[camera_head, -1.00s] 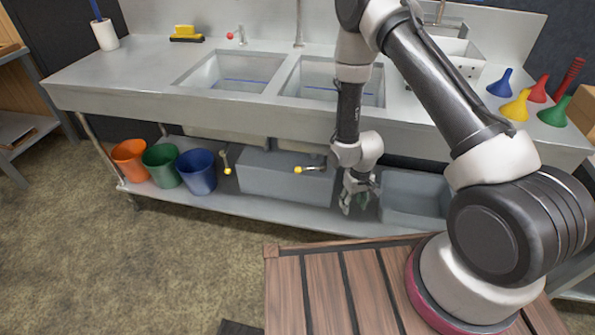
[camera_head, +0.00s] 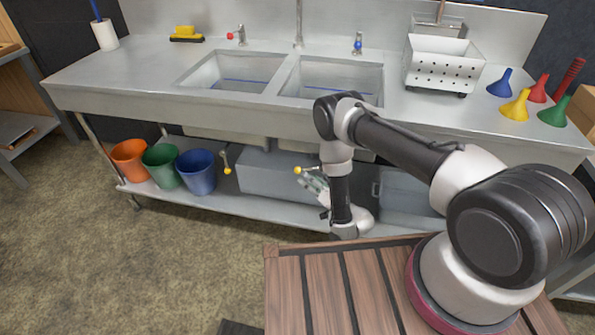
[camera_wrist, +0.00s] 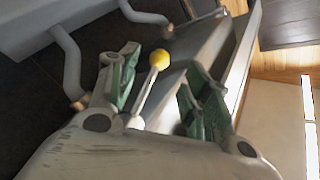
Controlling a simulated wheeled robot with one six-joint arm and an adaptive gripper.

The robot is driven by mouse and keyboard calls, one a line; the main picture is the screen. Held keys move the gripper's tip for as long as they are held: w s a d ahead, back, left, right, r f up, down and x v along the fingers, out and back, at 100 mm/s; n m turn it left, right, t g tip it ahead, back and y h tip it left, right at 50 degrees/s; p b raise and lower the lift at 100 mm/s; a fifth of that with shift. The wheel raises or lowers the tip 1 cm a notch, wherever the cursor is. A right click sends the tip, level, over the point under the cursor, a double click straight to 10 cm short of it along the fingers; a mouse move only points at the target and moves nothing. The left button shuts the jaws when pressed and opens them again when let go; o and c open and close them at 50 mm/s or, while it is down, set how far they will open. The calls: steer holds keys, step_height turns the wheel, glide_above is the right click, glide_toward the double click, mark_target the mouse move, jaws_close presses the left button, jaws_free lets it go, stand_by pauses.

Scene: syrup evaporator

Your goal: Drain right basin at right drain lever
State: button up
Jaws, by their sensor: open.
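The right basin (camera_head: 335,80) is sunk in the steel counter, with a blue line across its inner wall. Under it the right drain lever (camera_head: 298,170), with a yellow ball knob, points out to the left. My gripper (camera_head: 311,181) is low under the counter, close by the lever at its right. In the wrist view, my gripper (camera_wrist: 163,78) has its green-padded fingers apart on either side of the lever's pale rod and yellow knob (camera_wrist: 159,58). Whether a finger touches the lever is unclear. The right lever's inner end is hidden.
The left drain lever (camera_head: 227,168) hangs left of my gripper, under the left basin (camera_head: 232,75). A grey bin (camera_head: 268,175) stands behind on the lower shelf (camera_head: 250,206). Orange, green and blue buckets (camera_head: 196,171) stand at left.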

mark_target(297, 170)
steer(key=x, duration=0.7)
steer(key=shift+w+a, duration=0.2)
steer(key=shift+w, duration=0.1)
jaws_close()
